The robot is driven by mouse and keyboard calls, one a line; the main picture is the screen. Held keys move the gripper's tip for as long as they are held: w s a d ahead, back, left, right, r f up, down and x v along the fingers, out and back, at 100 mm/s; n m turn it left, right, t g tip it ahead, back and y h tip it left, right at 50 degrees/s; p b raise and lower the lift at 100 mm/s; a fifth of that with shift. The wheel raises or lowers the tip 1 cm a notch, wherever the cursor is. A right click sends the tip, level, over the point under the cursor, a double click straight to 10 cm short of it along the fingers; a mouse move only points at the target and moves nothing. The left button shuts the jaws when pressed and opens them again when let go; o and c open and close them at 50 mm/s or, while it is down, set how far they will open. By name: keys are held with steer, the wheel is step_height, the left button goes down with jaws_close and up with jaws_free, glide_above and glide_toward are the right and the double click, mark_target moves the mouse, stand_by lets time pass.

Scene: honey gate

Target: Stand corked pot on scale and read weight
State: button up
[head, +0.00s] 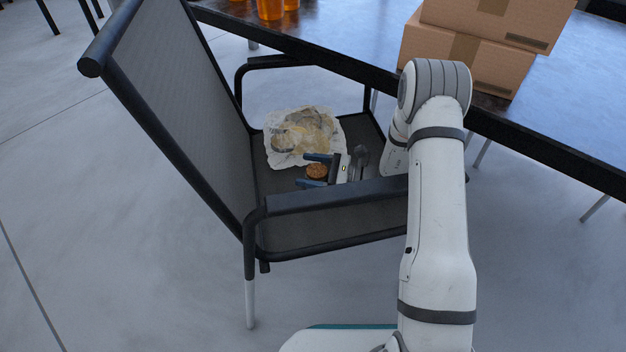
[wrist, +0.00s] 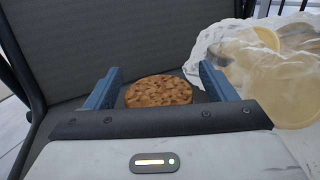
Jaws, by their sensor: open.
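A round brown speckled cork disc (head: 317,171) lies on the dark seat of a chair (head: 325,221). In the wrist view the cork (wrist: 158,91) sits between the two blue fingers of my gripper (wrist: 160,86), with a gap on each side. My gripper (head: 312,170) is open and low over the seat. Several amber pots (head: 270,9) stand on the table at the top edge of the head view, cut off by the frame. I cannot tell whether any is corked. No scale shows in either view.
A crumpled translucent wrapper (head: 306,137) with pale yellow patches lies on the seat beside my gripper. The chair's backrest (head: 178,95) and armrests surround the seat. Two cardboard boxes (head: 470,62) are stacked on the dark table (head: 575,105) behind my arm.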

steer(key=shift+c, duration=0.5)
steer(key=c, duration=1.2)
